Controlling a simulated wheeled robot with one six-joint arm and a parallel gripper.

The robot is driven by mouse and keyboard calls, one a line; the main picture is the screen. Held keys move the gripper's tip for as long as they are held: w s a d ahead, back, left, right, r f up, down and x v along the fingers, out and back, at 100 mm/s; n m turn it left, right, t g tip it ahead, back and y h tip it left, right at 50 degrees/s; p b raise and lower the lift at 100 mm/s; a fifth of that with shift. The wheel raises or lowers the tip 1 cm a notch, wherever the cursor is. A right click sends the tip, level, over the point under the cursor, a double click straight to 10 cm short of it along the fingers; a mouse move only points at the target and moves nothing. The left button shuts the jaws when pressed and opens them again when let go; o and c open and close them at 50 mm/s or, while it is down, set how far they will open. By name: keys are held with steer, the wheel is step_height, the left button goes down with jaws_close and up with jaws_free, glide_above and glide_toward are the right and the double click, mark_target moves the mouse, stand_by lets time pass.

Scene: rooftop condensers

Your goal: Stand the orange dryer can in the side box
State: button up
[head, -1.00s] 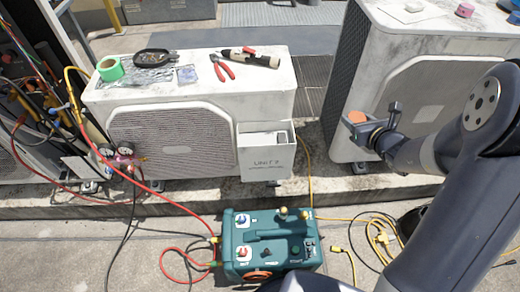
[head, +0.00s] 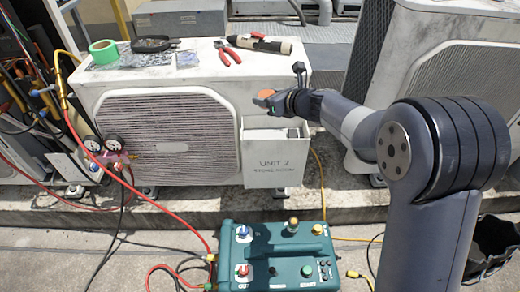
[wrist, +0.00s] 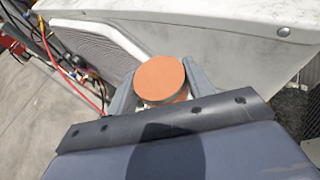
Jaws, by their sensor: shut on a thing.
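The orange dryer can (head: 265,95) is held by my gripper (head: 270,99), which is shut on it. In the wrist view the can's round orange top (wrist: 160,80) shows between the two fingers of my gripper (wrist: 155,90). The can's lower part is mostly hidden. The side box (head: 274,163) is the white box marked "UNIT 2" on the right end of the left condenser's front. Its top is open. The can is above the box, near its left part; how high above I cannot tell.
The left condenser (head: 165,140) carries green tape (head: 103,51), a dark tray (head: 153,44), red pliers (head: 227,53) and a cylindrical tool (head: 262,43). A teal machine (head: 273,255) stands on the ground in front, with hoses. A second condenser (head: 445,60) stands right.

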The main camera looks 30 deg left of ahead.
steer(key=shift+s+a+f+b, duration=0.1)
steer(key=shift+s+a+b, duration=0.1)
steer(key=shift+a, duration=0.3)
steer(key=shift+s+a+f+b, duration=0.1)
steer(key=shift+s+a+b, duration=0.1)
steer(key=shift+a, duration=0.25)
step_height(320, 180, down, 10)
steer(key=b, duration=0.5)
steer(key=shift+a+r, duration=0.15)
steer(key=shift+f+b, duration=0.65)
steer(key=shift+b, duration=0.15)
steer(key=o, duration=1)
steer(key=shift+r, duration=0.1)
